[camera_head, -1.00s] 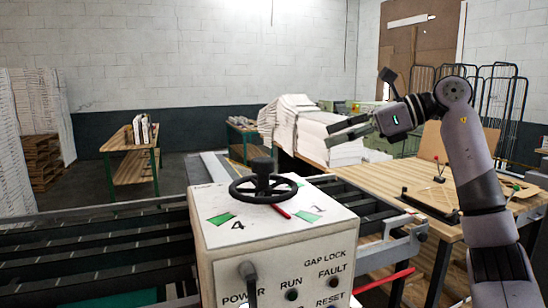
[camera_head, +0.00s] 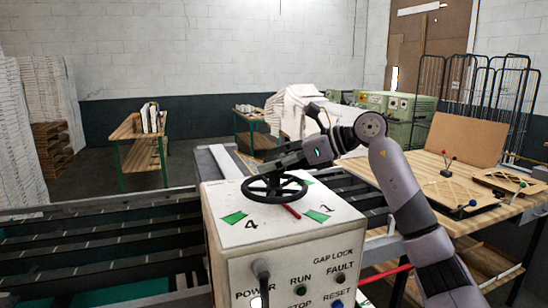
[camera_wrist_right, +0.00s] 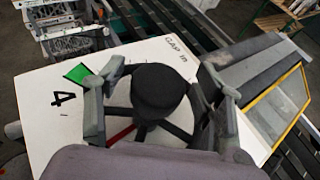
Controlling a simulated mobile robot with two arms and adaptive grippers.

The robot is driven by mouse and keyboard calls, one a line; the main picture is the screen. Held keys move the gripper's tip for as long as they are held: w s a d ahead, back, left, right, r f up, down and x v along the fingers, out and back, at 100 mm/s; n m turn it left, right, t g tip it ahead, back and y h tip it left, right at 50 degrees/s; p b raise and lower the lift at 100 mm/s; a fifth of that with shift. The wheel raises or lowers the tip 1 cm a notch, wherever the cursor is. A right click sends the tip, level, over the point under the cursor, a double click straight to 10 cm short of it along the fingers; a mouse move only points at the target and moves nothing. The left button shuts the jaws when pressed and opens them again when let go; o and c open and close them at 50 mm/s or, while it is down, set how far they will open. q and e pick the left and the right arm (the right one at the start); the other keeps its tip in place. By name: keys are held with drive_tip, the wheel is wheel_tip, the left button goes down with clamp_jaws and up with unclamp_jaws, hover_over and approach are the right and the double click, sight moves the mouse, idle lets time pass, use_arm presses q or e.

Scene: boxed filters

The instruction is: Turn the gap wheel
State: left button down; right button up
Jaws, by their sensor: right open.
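The gap wheel (camera_head: 262,199) is a black spoked handwheel on top of a white control box (camera_head: 230,212). A red pointer (camera_head: 291,211) sticks out from under it, between green marks by a 4 and a 1, nearer the 1. My right gripper (camera_head: 260,165) is open just above the wheel. In the right wrist view, the open fingers of the right gripper (camera_wrist_right: 166,75) stand on either side of the wheel's black hub (camera_wrist_right: 157,92). Whether they touch the wheel is unclear. My left gripper is out of view.
A lever (camera_head: 261,275) and labelled buttons are on the box's front. A wooden table (camera_head: 400,160) with small fixtures stands at right. Dark conveyor rails (camera_head: 110,250) run at left. A white paper stack (camera_head: 297,112) is behind.

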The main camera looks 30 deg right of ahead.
drive_tip(key=shift+s, duration=0.1)
drive_tip(key=shift+c, duration=0.6)
clamp_jaws()
idle(0.3)
